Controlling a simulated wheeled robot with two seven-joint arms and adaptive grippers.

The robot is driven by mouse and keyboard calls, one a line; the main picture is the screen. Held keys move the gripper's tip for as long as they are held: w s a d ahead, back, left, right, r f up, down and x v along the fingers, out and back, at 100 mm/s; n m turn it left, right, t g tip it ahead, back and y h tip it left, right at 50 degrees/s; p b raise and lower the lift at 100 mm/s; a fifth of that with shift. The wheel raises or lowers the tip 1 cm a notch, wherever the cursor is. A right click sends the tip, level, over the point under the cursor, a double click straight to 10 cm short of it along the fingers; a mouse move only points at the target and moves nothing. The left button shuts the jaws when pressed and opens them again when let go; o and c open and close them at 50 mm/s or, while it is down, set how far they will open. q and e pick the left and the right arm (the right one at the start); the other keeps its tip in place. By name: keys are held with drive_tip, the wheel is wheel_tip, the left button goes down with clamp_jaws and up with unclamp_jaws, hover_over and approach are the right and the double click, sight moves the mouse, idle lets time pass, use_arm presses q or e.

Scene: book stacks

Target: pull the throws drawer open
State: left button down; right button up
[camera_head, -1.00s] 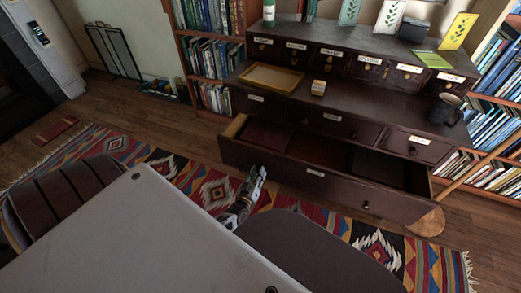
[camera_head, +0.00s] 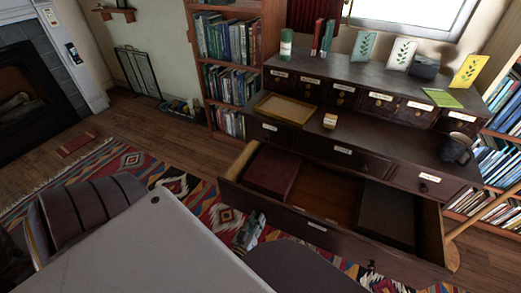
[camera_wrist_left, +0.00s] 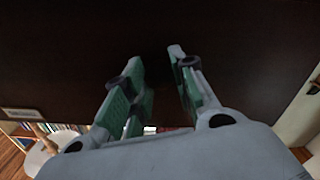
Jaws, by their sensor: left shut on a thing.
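The wide bottom drawer (camera_head: 345,243) of the dark cabinet stands far out in the head view. Its front carries a white label (camera_head: 317,226), too small to read. A reddish-brown box (camera_head: 272,172) and a darker box (camera_head: 385,212) lie inside, with bare drawer floor between them. My left gripper (camera_head: 254,227) is at the left part of the drawer front, shut on a drawer knob that its fingers hide. In the left wrist view its fingers (camera_wrist_left: 155,62) reach to the dark front. A second knob (camera_head: 371,265) shows at the right. My right gripper is not in view.
On the cabinet (camera_head: 385,150) are a wooden tray (camera_head: 287,107), a small block (camera_head: 330,121), a dark mug (camera_head: 456,148) and upright cards. A patterned rug (camera_head: 120,170) lies in front. Bookshelves stand at both sides. Open floor is at the left.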

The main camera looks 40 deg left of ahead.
use_arm(q)
drive_tip(key=shift+s+d, duration=0.15)
drive_tip(key=shift+s, duration=0.4)
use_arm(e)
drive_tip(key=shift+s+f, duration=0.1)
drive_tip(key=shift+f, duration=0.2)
use_arm(q)
drive_tip(key=c, duration=1.1)
unclamp_jaws()
drive_tip(key=shift+c, duration=0.2)
drive_tip(key=v, duration=1.2)
